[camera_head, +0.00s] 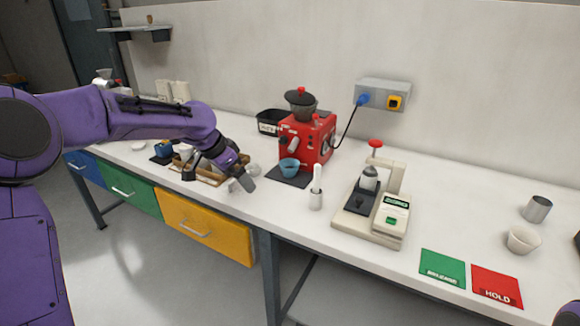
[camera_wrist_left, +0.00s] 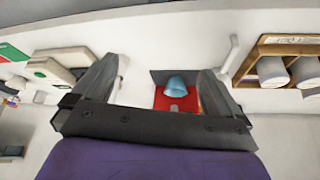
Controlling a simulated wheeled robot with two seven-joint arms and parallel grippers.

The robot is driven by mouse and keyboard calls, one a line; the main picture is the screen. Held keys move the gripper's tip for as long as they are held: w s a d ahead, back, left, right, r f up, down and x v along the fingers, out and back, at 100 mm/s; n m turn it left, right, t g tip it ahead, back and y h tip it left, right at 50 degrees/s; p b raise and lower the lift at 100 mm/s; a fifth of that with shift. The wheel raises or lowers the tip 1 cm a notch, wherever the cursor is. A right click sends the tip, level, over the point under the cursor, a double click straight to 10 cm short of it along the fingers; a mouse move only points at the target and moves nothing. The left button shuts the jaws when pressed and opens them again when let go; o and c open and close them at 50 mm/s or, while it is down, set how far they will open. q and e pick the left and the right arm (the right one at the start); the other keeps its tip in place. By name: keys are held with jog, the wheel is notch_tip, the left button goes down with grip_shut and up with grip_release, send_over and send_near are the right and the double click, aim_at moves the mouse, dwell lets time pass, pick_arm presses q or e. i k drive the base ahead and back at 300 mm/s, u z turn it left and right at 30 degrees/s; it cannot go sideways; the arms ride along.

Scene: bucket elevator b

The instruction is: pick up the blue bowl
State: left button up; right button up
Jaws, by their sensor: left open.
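The blue bowl (camera_head: 289,168) stands on a dark mat in front of the red machine. It also shows in the left wrist view (camera_wrist_left: 176,86), between the two fingers in the picture but beyond them. My left gripper (camera_head: 217,178) is open and empty, above the bench front to the left of the bowl and apart from it. Its fingers also show in the left wrist view (camera_wrist_left: 160,78). My right gripper is not in view.
The red machine (camera_head: 308,138) stands behind the bowl. A white holder with a handle (camera_head: 316,198) stands right of it, then a scale-like device (camera_head: 392,214). A wooden tray (camera_head: 207,180) with cups lies under my left arm. Green (camera_head: 442,267) and red (camera_head: 496,286) pads lie at right.

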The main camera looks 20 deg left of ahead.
aim_at(289, 167)
jog(key=i, duration=0.85)
